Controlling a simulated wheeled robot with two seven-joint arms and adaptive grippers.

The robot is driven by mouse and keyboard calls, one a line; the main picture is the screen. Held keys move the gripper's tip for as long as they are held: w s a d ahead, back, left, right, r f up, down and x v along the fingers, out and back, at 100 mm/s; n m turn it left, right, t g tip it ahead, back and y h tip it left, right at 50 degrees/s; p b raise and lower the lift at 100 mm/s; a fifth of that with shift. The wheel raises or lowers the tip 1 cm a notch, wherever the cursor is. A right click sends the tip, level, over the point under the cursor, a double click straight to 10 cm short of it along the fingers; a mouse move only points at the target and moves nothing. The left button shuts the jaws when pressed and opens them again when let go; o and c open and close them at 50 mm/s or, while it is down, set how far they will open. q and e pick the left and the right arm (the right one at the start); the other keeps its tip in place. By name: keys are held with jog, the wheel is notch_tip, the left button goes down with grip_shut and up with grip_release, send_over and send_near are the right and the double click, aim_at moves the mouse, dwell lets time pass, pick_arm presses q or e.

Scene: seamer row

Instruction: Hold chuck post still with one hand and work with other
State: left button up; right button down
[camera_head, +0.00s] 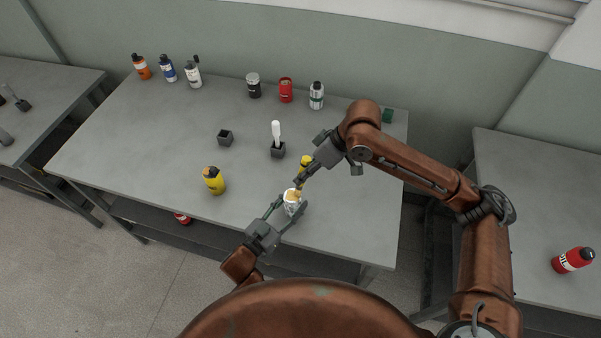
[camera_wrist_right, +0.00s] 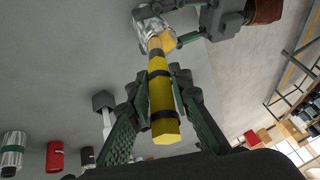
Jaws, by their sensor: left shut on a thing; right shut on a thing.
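My left gripper (camera_head: 290,207) is shut on a short silver-white post (camera_head: 292,196) near the table's front edge. The post also shows at the top of the right wrist view (camera_wrist_right: 151,26), with an orange-tan piece (camera_wrist_right: 162,42) at its near side. My right gripper (camera_head: 303,172) is shut on a yellow tool with black bands (camera_wrist_right: 161,92). The tool's far end points at the orange-tan piece and looks close to or touching it; I cannot tell which. My left gripper's fingers partly hide the post in the head view.
A dark block with a white-handled tool (camera_head: 276,132) stands behind the grippers, beside an empty dark holder (camera_head: 225,138). A yellow bottle (camera_head: 214,182) stands to the left. Several bottles and cans, including a red can (camera_head: 286,90), line the back. The left-middle tabletop is clear.

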jog(key=shift+w+a, duration=0.2)
jog(key=shift+a, duration=0.6)
jog(key=shift+w+a, duration=0.2)
jog(key=shift+a, duration=0.6)
jog(key=shift+s+d+f, duration=0.1)
jog(key=shift+s+d, duration=0.15)
jog(key=shift+d, duration=0.55)
jog(key=shift+s+d+f, duration=0.1)
jog(key=shift+s+d, duration=0.1)
jog(key=shift+d, duration=0.6)
jog(key=shift+w+a+r, duration=0.1)
jog(key=shift+w+a, duration=0.1)
jog(key=shift+a, duration=0.6)
jog(key=shift+w+a+r, duration=0.1)
jog(key=shift+w+a, duration=0.05)
jog(key=shift+a, duration=0.65)
jog(key=shift+s+d, duration=0.55)
jog(key=shift+d, duration=0.15)
jog(key=shift+r, duration=0.1)
jog(key=shift+r, duration=3.45)
pick_arm(q)
jog(key=o, duration=1.3)
